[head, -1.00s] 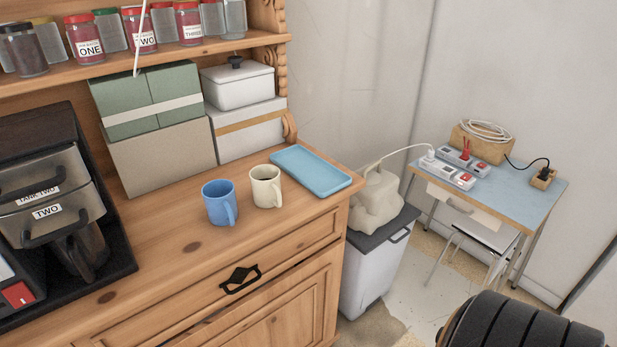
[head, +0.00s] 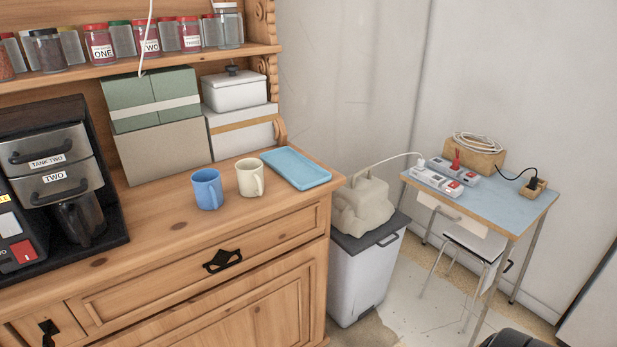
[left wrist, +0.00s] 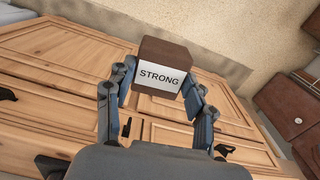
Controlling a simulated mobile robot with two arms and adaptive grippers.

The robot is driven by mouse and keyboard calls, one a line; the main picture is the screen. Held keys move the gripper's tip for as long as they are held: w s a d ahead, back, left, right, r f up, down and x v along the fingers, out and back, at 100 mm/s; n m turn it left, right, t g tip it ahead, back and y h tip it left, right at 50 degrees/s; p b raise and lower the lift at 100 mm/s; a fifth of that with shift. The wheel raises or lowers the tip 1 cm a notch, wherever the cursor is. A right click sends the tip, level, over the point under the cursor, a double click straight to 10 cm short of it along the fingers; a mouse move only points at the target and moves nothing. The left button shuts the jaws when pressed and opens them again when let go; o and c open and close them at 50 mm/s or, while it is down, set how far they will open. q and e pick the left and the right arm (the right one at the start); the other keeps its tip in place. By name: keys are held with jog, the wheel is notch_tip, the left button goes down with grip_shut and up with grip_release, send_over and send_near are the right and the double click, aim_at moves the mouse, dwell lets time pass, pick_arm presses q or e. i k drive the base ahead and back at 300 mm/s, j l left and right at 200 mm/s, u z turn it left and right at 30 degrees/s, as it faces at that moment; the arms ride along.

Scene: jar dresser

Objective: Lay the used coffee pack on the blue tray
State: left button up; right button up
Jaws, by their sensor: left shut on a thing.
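The blue tray (head: 297,168) lies flat and empty on the dresser top, near its right end in the head view. In the left wrist view, my left gripper (left wrist: 158,82) is shut on a dark brown coffee pack (left wrist: 166,51) with a white label reading STRONG. The pack sits between the two fingers, above the floor, with the wooden dresser front (left wrist: 60,75) behind it. Neither the left gripper nor the pack shows in the head view. My right gripper is in neither view.
A blue mug (head: 207,190) and a cream mug (head: 249,179) stand left of the tray. Boxes and a white lidded container (head: 236,93) stand behind. A coffee machine (head: 55,165) is at left. A bin (head: 362,275) and a small table (head: 508,205) stand right of the dresser.

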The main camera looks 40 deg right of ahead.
aim_at(294, 168)
jog(key=k+z, duration=0.15)
jog(key=z, duration=1.15)
